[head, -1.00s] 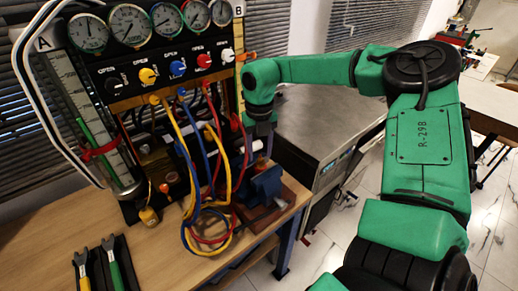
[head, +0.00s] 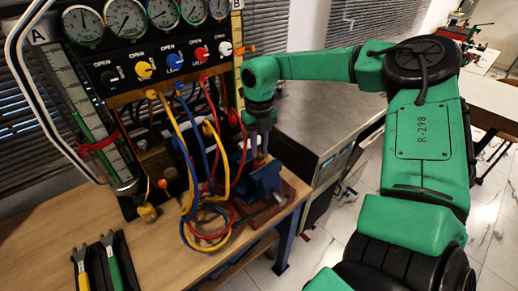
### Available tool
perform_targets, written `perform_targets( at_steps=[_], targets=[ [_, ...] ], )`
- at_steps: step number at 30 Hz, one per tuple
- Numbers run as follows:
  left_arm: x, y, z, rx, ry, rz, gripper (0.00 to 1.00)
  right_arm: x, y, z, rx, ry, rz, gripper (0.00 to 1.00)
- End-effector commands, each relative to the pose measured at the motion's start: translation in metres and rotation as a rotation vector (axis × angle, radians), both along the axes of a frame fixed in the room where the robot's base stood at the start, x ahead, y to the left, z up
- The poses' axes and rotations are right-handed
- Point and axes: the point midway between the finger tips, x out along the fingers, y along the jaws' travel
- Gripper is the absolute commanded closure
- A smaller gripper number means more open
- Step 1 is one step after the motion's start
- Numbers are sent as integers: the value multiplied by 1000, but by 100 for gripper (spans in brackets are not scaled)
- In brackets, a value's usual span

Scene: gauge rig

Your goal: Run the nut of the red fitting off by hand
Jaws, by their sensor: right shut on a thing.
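My right gripper (head: 259,154) hangs down at the right end of the gauge rig, just above the blue vise (head: 266,178). It is shut on a small part, which I take to be the nut; the fingers hide most of it. The red fitting is too small and too covered to make out clearly. A red hose (head: 212,104) runs down from the panel under the red knob (head: 201,53) and loops beside the vise. My left gripper is not in view.
Yellow and blue hoses (head: 186,150) hang in loops left of the vise. Gauges (head: 125,18) line the panel top. Two tools (head: 108,262) lie on a dark mat at the front left. Bare wooden bench (head: 50,240) lies left of them.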

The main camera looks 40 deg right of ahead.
Motion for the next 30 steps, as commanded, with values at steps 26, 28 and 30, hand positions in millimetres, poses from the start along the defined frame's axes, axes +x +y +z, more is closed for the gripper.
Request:
perform_targets(
  at_steps=[26, 28, 30],
  targets=[
    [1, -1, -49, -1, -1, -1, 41, 0, 0, -1, -1, -1, 763, 100],
    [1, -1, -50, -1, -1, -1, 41, 0, 0, 0, -1, -1, 829, 100],
    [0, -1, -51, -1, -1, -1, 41, 0, 0, 0, -1, -1, 895, 100]
  ],
)
